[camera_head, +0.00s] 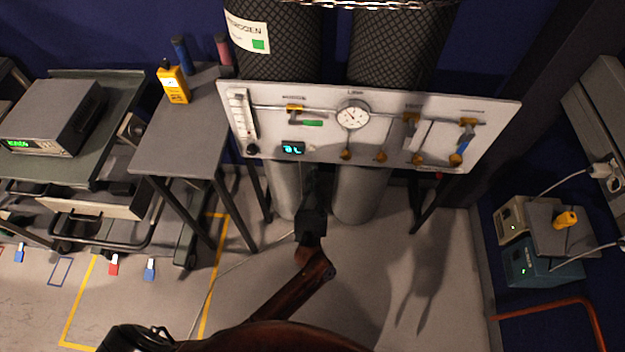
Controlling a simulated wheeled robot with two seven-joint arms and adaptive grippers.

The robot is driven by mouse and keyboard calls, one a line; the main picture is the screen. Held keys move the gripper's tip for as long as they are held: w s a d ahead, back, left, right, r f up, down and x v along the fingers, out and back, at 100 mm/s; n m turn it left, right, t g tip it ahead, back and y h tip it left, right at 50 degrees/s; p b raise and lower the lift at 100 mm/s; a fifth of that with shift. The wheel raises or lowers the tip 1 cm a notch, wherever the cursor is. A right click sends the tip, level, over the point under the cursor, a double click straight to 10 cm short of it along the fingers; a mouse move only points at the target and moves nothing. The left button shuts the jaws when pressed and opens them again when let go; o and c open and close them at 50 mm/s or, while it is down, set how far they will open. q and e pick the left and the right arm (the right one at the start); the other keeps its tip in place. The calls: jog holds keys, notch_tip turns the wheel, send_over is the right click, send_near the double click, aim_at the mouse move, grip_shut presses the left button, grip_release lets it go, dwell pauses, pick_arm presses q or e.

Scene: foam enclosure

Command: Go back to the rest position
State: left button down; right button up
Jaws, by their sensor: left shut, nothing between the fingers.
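My left arm rises from the bottom of the head view. Its dark left gripper (313,180) is shut and empty, pointing up the picture just below the lower edge of the white gauge panel (335,145). It shows in front of the pale gas cylinders (360,195), and I cannot tell how far it is from them. My right gripper is not in view.
A grey table (180,135) with a yellow meter (173,85) stands left of the panel. A cart with an instrument (50,115) is further left. Boxes (530,262) and a copper-coloured pipe (550,309) are at right. Floor (400,290) right of my arm looks clear.

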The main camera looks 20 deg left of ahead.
pick_arm(q)
jog(key=shift+v, duration=0.8)
